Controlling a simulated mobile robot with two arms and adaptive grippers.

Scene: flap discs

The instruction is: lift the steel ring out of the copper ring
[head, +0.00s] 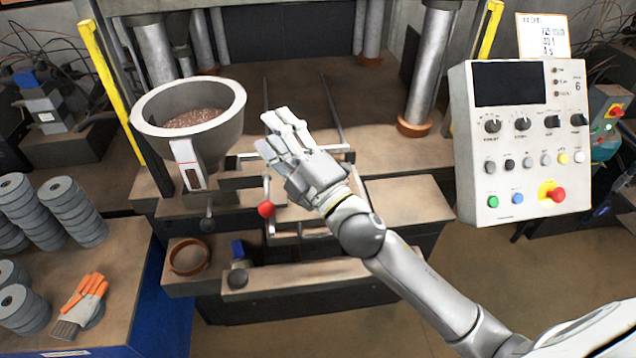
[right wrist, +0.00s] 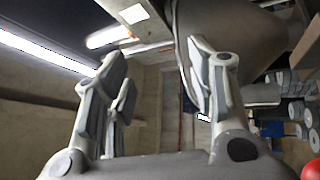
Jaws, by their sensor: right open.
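A copper-coloured ring (head: 188,257) lies flat on the low ledge at the front left of the press, in the head view. I cannot make out a separate steel ring inside it or elsewhere. My right gripper (head: 272,133) is open, with nothing seen between its fingers, above the middle of the press bed. It is up and to the right of the copper ring, well apart from it. The right wrist view shows its spread fingers (right wrist: 155,78) with the grey hopper beside them. My left gripper is not in view.
The grey hopper (head: 160,122) holding brown granules stands left of my right gripper. A red-knobbed lever (head: 265,209) rises between gripper and copper ring. A control panel (head: 520,140) is at right. Stacked discs (head: 68,205) and a glove (head: 84,303) occupy the left bench.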

